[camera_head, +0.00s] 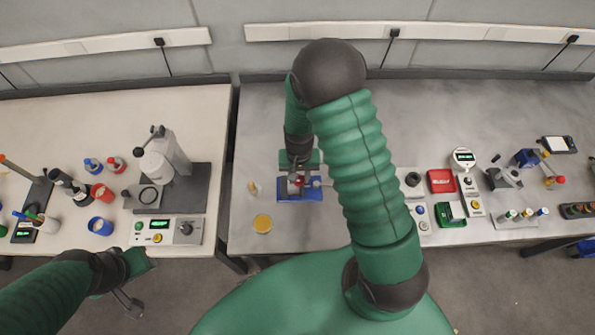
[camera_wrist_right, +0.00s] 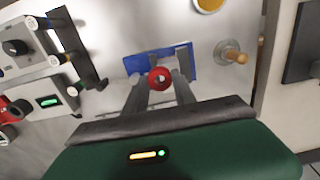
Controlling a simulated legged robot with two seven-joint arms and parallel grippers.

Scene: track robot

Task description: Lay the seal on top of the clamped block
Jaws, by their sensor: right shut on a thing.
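The seal is a small red ring (camera_wrist_right: 160,78), held between the fingertips of my right gripper (camera_wrist_right: 159,82) in the right wrist view. In the head view my right gripper (camera_head: 297,181) is over the blue vise (camera_head: 312,193) on the grey table. The vise also shows behind the ring in the wrist view (camera_wrist_right: 134,66). I cannot make out the clamped block clearly; the fingers and ring cover the vise's middle. Whether the ring touches anything below cannot be told. My left gripper (camera_head: 128,303) hangs in front of the left table, away from the vise, its jaw opening unclear.
A yellow-orange round dish (camera_head: 262,224) and a small wooden-handled tool (camera_head: 252,187) lie left of the vise. Devices and a red box (camera_head: 442,181) stand to the right. A gap separates the pale left table (camera_head: 80,115) from the grey table (camera_head: 262,110).

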